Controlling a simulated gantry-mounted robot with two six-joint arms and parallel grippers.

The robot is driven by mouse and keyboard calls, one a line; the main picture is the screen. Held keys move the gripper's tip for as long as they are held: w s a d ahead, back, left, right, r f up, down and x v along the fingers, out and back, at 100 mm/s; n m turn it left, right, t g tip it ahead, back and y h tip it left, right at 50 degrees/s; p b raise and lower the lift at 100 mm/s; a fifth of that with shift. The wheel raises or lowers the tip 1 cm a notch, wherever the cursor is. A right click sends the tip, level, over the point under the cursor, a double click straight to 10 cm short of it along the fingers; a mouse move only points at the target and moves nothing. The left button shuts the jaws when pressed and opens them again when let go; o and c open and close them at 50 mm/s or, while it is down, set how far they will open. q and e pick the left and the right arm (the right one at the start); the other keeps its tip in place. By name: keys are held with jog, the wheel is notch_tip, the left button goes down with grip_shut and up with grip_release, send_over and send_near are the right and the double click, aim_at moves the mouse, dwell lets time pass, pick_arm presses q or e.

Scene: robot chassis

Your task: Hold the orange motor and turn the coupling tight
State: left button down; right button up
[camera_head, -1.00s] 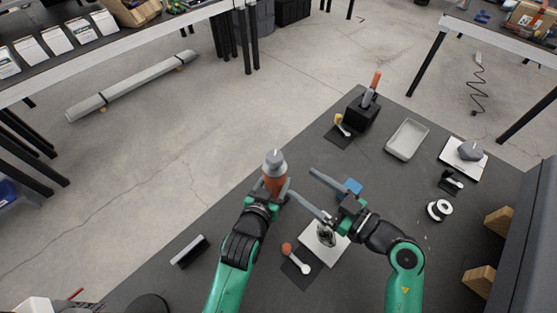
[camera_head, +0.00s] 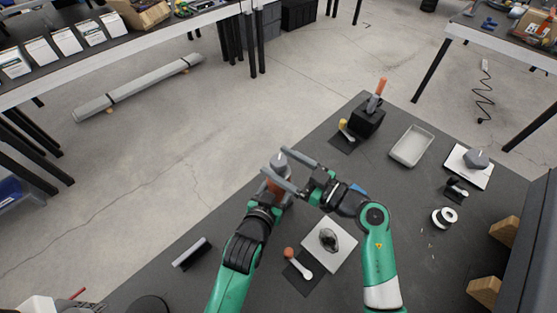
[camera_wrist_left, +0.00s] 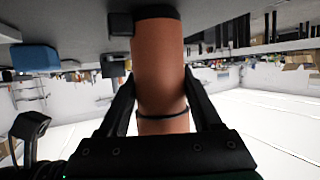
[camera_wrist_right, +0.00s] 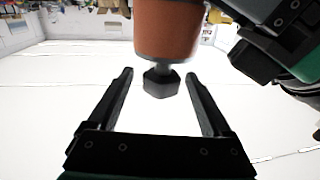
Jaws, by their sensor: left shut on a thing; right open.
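The orange motor (camera_head: 274,190) is held by my left gripper (camera_head: 271,195), whose fingers press its sides in the left wrist view (camera_wrist_left: 158,65). The motor is also at the top of the right wrist view (camera_wrist_right: 170,28). The grey coupling (camera_head: 280,158) is at the motor's end on a short shaft. In the right wrist view the coupling (camera_wrist_right: 160,83) is a dark faceted knob. My right gripper (camera_head: 274,160) is open, with one finger on each side of the coupling and visible gaps between.
A white square plate (camera_head: 337,255) with a dark knob lies in front. A black block with an orange-handled tool (camera_head: 366,118), a grey tray (camera_head: 412,147), another plate with a grey part (camera_head: 467,165) and a white ring (camera_head: 444,217) are farther right. A blue block is partly hidden behind my right arm.

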jog(key=shift+w+a, duration=0.25)
jog(key=shift+a, duration=0.15)
jog(key=shift+d, duration=0.1)
grip_shut()
jog(key=shift+f+m+t+h, duration=0.2)
jog(key=shift+m+t+h, duration=2.2)
jog(key=shift+t+h, duration=0.1)
jog(key=shift+h, duration=0.3)
grip_release()
jog(key=shift+r, duration=0.1)
